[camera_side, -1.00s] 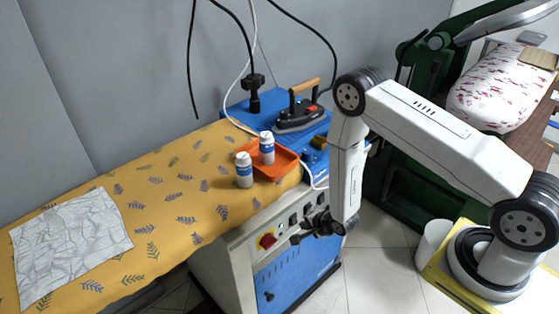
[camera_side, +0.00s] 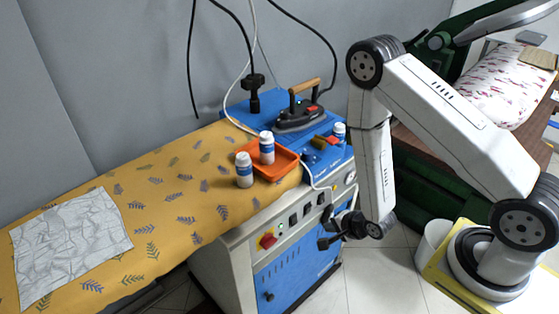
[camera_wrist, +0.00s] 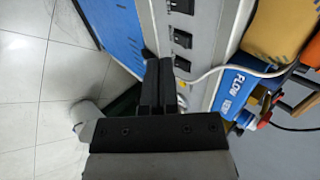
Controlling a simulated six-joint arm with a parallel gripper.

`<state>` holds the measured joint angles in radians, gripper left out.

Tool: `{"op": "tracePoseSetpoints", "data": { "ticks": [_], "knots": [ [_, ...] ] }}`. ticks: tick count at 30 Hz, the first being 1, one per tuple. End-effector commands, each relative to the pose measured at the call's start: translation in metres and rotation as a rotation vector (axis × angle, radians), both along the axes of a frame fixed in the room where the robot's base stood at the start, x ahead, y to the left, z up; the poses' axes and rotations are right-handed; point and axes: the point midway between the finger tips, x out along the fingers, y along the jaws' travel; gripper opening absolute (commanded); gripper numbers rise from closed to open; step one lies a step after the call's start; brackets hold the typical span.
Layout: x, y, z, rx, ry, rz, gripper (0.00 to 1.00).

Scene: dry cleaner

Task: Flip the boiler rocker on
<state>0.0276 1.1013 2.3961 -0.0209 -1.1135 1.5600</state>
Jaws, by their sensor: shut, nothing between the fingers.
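The ironing unit's front panel (camera_side: 285,232) carries a row of dark rocker switches (camera_side: 307,209). In the wrist view, rockers (camera_wrist: 182,38) show on the grey panel, just right of my fingers and beyond them. I cannot read which one is the boiler rocker, nor its position. My gripper (camera_side: 323,243) is shut and empty, in front of the panel's right part and below the row. Touch with the panel cannot be made out.
A red knob (camera_side: 267,241) sits left on the panel, above blue doors (camera_side: 290,270). A white cable (camera_side: 318,187) hangs over the panel's top edge. An iron (camera_side: 302,116), an orange tray (camera_side: 283,163) and bottles stand above.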

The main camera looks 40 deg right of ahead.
Motion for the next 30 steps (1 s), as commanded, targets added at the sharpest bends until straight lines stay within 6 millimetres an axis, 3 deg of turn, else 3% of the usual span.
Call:
{"op": "tracePoseSetpoints", "data": {
  "ticks": [14, 30],
  "knots": [
    [-0.003, 0.000, 0.003, 0.000, 0.000, 0.000, 0.00],
    [-0.007, 0.001, -0.012, 0.000, 0.000, 0.000, 0.00]
  ]
}}
